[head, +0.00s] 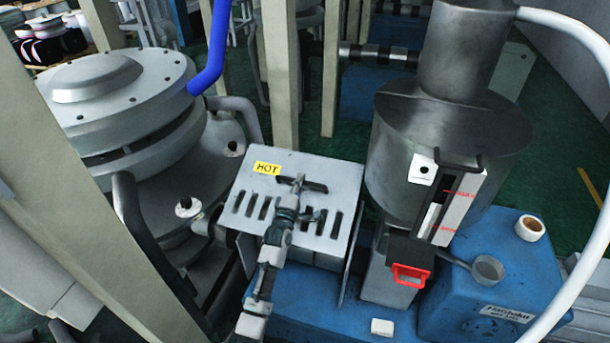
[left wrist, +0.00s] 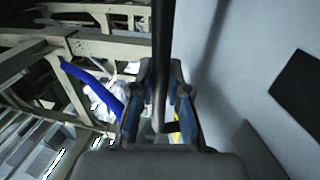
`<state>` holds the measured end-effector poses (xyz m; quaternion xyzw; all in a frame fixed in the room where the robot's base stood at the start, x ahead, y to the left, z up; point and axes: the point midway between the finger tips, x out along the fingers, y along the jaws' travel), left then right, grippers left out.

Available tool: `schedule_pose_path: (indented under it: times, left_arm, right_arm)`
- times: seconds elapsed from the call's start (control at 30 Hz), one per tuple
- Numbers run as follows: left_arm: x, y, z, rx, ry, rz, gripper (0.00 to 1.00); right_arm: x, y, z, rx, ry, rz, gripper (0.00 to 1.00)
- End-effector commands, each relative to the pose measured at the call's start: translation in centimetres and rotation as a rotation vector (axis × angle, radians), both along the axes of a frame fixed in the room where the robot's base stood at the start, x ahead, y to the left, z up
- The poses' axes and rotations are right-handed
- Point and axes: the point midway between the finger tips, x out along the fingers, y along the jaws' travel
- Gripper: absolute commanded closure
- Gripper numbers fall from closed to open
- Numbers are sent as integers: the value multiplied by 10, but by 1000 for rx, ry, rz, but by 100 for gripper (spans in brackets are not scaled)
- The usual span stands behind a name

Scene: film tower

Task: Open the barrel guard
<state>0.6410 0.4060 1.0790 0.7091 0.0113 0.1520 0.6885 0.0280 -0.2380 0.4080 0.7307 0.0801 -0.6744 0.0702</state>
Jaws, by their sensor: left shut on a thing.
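The barrel guard (head: 338,175) is a grey slotted metal cover with a yellow HOT label (head: 267,168). In the head view it sits down over the barrel between the round grey machine and the hopper. A dark handle (head: 318,187) is on its top. My left gripper (head: 297,187) is over the guard's top, its fingers shut on this handle. In the left wrist view the dark handle bar (left wrist: 162,65) runs between the blue-grey fingers of the left gripper (left wrist: 160,118). What lies under the guard is hidden. My right gripper is not in view.
A dark metal hopper (head: 440,145) stands right of the guard, with a red handle (head: 411,274) below it. The blue base (head: 500,275) carries a tape roll (head: 530,228). A round grey machine (head: 125,100) is at left. Beige posts (head: 277,75) stand behind.

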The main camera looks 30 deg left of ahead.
Motion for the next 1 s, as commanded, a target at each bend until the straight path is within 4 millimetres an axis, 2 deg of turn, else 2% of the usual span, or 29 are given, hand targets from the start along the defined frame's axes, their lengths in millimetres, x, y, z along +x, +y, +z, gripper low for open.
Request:
schedule_pose_path:
  times: [0.03, 0.13, 0.47, 0.5, 0.6, 1.0]
  left_arm:
    - [-9, 4, -13, 2, 11, 10, 100]
    - [-19, 3, -20, 0, 10, 10, 100]
    - [-22, 3, -23, 1, 7, 11, 100]
    - [-22, 3, -23, 1, 7, 11, 80]
    - [-22, 2, -22, 0, 7, 10, 59]
    - [-21, -8, -21, 3, 9, 4, 59]
  right_arm:
    - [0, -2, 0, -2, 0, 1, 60]
    - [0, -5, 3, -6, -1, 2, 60]
    - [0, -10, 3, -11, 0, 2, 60]
    - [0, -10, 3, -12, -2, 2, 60]
    - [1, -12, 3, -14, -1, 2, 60]
    - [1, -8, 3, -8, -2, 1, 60]
